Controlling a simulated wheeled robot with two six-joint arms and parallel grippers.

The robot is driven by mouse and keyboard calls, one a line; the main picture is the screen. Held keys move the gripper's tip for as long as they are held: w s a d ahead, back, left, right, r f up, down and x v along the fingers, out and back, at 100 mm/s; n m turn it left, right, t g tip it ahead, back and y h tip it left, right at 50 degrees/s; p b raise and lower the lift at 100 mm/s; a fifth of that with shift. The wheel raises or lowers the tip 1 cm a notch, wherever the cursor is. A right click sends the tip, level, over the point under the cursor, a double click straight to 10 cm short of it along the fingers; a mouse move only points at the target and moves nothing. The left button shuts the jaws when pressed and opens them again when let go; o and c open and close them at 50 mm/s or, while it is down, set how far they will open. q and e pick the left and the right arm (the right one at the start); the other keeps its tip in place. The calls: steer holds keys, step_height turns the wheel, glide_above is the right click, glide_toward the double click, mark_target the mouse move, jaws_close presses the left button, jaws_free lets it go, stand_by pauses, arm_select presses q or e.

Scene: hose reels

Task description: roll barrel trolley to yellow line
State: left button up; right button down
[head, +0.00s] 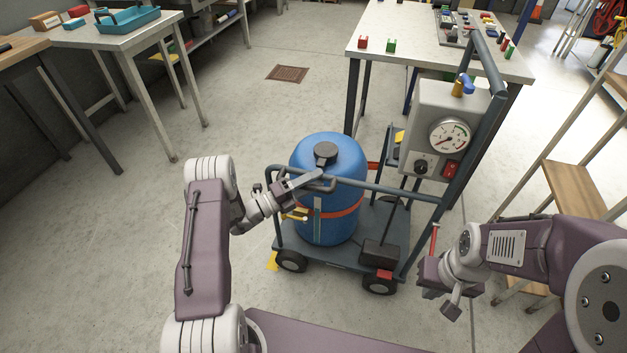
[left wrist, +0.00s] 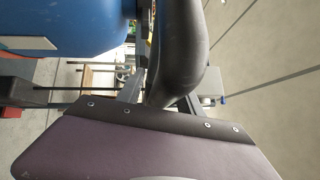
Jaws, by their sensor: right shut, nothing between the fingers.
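The barrel trolley (head: 345,262) stands on the floor in the middle of the head view. It carries a blue barrel (head: 329,211) with a black cap and an orange strap; the barrel also shows in the left wrist view (left wrist: 70,22). My left gripper (head: 300,184) is at the trolley's dark rail, beside the barrel. In the left wrist view the rail (left wrist: 182,50) lies between its fingers, which look shut on it. My right gripper (head: 437,292) is shut and empty, right of the trolley. A small yellow patch (head: 272,261) shows by the left wheel; I cannot tell whether it is the line.
A grey gauge box (head: 436,125) is mounted by the trolley's tall handle. A white table (head: 420,45) stands close behind the trolley. A wooden-step ladder (head: 575,190) stands at right. Another table (head: 125,42) is at back left. The floor left of the trolley is open, with a brown drain (head: 288,74).

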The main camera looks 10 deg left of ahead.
arm_select(q)
steer(key=p+v, duration=0.2)
steer(key=v, duration=0.7)
steer(key=s+d+r+m+g+h, duration=0.1)
steer(key=s+d+r+m+g, duration=0.1)
steer(key=s+d+m+g, duration=0.35)
steer(key=s+d+m+g+y, duration=0.3)
steer(key=s+m+g+y, duration=0.15)
steer(key=s+m, duration=0.4)
steer(key=s+d+m+g+y, duration=0.3)
steer(key=s+m+g, duration=0.25)
steer(key=m, duration=0.55)
steer(key=a+r+m+t+y, duration=0.35)
steer(key=a+m+y, duration=0.45)
steer(key=m, duration=1)
step_height(320, 180, up, 24)
steer(key=p, duration=2.5)
steer(key=shift+s, duration=0.3)
